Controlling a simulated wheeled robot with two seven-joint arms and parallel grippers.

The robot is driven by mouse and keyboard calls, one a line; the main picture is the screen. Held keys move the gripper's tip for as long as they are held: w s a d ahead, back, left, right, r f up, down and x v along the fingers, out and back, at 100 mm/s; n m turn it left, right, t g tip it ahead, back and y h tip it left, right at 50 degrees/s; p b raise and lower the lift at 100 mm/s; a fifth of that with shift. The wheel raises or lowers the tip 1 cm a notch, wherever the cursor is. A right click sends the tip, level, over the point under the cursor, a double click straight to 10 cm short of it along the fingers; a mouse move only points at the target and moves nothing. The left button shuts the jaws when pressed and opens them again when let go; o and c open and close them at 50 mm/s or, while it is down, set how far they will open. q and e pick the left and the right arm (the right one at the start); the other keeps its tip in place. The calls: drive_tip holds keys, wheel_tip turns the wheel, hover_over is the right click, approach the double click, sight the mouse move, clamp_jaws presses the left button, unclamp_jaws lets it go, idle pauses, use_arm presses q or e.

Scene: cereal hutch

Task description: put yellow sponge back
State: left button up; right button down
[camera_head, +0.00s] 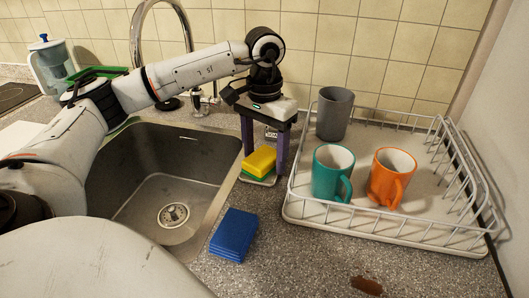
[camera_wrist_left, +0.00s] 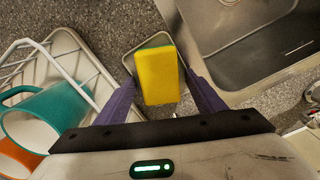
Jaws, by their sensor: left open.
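The yellow sponge (camera_head: 260,159), with a green layer underneath, rests on a small pale dish (camera_head: 258,181) on the counter between the sink and the dish rack. It also shows in the left wrist view (camera_wrist_left: 158,78), lying a little askew on the dish (camera_wrist_left: 150,41). My left gripper (camera_head: 265,165) points down over it, with its purple fingers open on either side of the sponge. In the left wrist view small gaps seem to show between fingers and sponge; whether either finger touches it I cannot tell. My right gripper is not in view.
The sink (camera_head: 141,198) lies left of the dish, with a curved faucet (camera_head: 137,42) behind. The wire rack (camera_head: 402,229) at right holds a teal mug (camera_head: 327,174), an orange mug (camera_head: 385,181) and a grey cup (camera_head: 333,114). A blue sponge stack (camera_head: 233,234) lies on the front counter.

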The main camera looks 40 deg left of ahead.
sight(264, 155)
use_arm(q)
wheel_tip(264, 155, up, 12)
drive_tip(key=p, duration=0.1)
drive_tip(key=shift+r+p, duration=0.15)
drive_tip(key=shift+p, duration=0.25)
drive_tip(key=shift+s, duration=0.1)
